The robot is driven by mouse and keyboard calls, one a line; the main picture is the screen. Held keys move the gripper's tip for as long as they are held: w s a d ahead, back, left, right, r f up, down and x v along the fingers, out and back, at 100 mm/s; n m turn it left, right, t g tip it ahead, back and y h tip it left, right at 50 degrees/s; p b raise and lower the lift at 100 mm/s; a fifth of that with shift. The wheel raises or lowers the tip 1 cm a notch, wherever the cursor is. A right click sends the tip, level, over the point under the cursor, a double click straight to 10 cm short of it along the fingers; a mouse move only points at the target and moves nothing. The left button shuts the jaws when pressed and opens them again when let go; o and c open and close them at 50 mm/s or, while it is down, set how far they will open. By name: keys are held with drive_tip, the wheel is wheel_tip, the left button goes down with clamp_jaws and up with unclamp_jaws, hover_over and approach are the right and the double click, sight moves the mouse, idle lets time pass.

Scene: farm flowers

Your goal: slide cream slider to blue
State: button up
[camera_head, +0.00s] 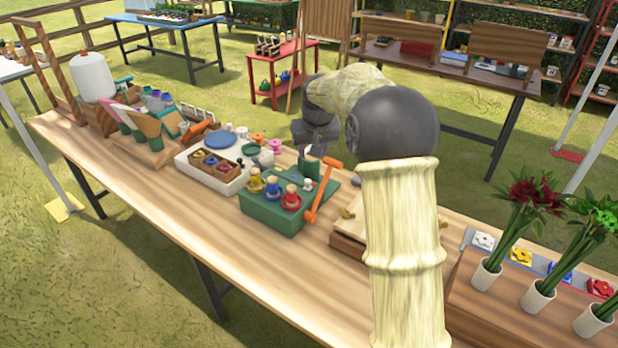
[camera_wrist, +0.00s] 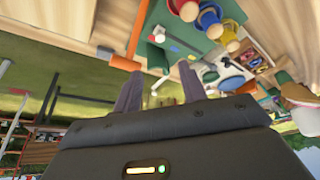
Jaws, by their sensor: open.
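A green box (camera_head: 272,214) stands on the wooden table and carries yellow, blue and red bottles. A small cream knob (camera_head: 307,184), seemingly the cream slider, sits on the box's flat green top beside the red bottle. In the wrist view the cream knob (camera_wrist: 157,34) shows on the green panel (camera_wrist: 183,28), with small coloured marks near it; which mark it stands at is too small to tell. My gripper (camera_head: 312,150) is above the back of the box, partly hidden by my arm. Its two fingers (camera_wrist: 160,88) are apart, with nothing seen between them.
An orange lever (camera_head: 322,192) rises at the box's right side, close to my gripper. A white tray (camera_head: 205,170) with small items lies left of the box. A wooden box (camera_head: 348,246) is to the right. The table's front strip is clear.

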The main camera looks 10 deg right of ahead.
sight(307, 180)
drive_tip(key=p+x, duration=0.1)
drive_tip(key=x, duration=1.4)
drive_tip(key=shift+f, duration=0.25)
drive_tip(key=shift+c, duration=0.2)
drive_tip(key=shift+a, duration=0.1)
clamp_jaws()
